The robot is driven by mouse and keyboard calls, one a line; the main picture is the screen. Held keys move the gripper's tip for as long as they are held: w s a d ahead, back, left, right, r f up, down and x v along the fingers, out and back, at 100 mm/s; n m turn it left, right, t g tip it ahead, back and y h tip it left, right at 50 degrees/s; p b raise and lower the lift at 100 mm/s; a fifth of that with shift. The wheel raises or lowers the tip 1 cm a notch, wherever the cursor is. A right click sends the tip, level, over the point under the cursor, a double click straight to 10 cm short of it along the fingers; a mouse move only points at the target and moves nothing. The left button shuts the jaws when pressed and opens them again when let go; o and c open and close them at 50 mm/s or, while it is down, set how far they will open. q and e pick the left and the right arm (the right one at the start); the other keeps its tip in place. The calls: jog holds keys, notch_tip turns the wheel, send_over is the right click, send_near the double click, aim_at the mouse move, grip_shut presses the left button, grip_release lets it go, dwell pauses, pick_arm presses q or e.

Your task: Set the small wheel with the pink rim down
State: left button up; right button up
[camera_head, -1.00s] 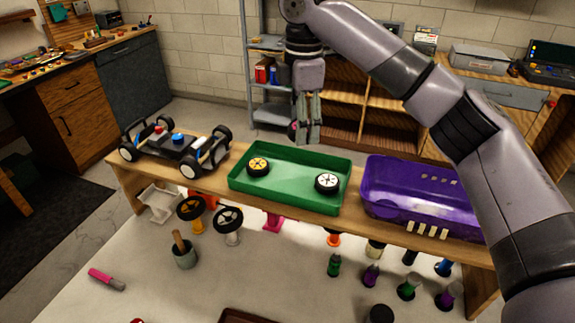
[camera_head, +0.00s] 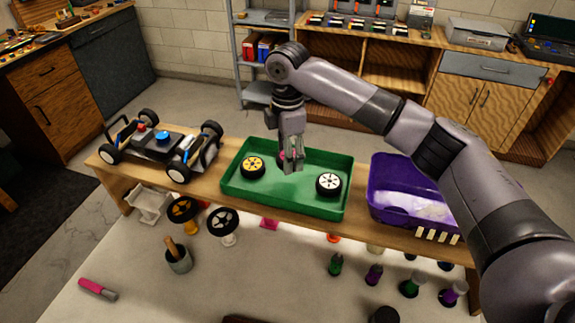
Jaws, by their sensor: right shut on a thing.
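My right gripper (camera_head: 292,163) points down over the green tray (camera_head: 287,205), toward its back middle. It is shut on the small wheel with the pink rim (camera_head: 281,157), which shows only as a dark edge with a bit of pink beside the fingers. Most of that wheel is hidden behind the gripper. I cannot tell whether it touches the tray floor. In the tray, a wheel with a yellow rim (camera_head: 252,167) lies to the left and a wheel with a white rim (camera_head: 328,184) lies to the right. My left gripper is not in view.
A car chassis (camera_head: 160,146) stands left of the tray on the wooden shelf. A purple bin (camera_head: 410,203) stands to the right. Below, the white table (camera_head: 215,290) carries wheels on stands, a cup (camera_head: 178,258), a pink-handled tool (camera_head: 97,289) and several small bottles.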

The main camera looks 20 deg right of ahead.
aim_at(288, 180)
jog(key=shift+s+f, duration=0.1)
jog(key=shift+f, duration=0.55)
notch_tip(288, 180, down, 4)
jog(key=shift+f+p, duration=0.1)
jog(key=shift+p, duration=0.55)
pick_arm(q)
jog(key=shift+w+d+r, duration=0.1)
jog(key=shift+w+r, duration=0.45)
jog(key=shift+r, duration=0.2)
pick_arm(e)
jog(key=o, duration=1.1)
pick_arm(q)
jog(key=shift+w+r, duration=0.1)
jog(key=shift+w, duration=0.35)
